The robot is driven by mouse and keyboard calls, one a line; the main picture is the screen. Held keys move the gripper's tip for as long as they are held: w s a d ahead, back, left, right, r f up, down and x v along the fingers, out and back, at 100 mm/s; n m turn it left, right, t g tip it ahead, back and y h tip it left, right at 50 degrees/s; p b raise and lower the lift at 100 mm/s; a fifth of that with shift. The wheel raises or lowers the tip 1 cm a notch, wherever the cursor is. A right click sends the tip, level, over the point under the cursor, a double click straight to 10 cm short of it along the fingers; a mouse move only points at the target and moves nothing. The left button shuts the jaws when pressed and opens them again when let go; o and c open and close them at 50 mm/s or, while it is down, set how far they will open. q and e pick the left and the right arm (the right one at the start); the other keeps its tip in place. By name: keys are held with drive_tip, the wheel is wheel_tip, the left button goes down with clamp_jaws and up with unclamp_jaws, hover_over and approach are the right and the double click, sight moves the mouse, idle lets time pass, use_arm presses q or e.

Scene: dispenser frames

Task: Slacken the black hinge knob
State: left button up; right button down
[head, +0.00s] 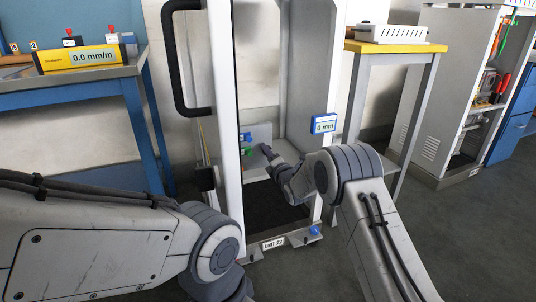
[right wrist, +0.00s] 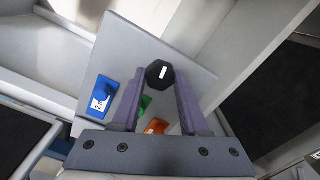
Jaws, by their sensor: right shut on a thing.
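A black faceted knob (right wrist: 160,74) with a white mark sits on a light grey plate (right wrist: 124,45) in the right wrist view. The fingertips of my right gripper (right wrist: 159,82) are shut on it, one on each side. In the head view my right gripper (head: 268,152) reaches into the tall white frame, against the same plate (head: 262,132); the knob is hidden there. Only my left arm shows at the lower left; its gripper is out of view.
The white frame (head: 228,100) has a black handle (head: 175,60). Benches stand on both sides.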

drive_tip(key=shift+c, duration=2.2)
unclamp_jaws()
drive_tip(key=shift+s, duration=0.1)
drive_tip(key=p+v, duration=0.3)
drive_tip(key=v, duration=0.7)
drive_tip(key=shift+s, duration=0.15)
drive_tip(key=shift+f, duration=0.1)
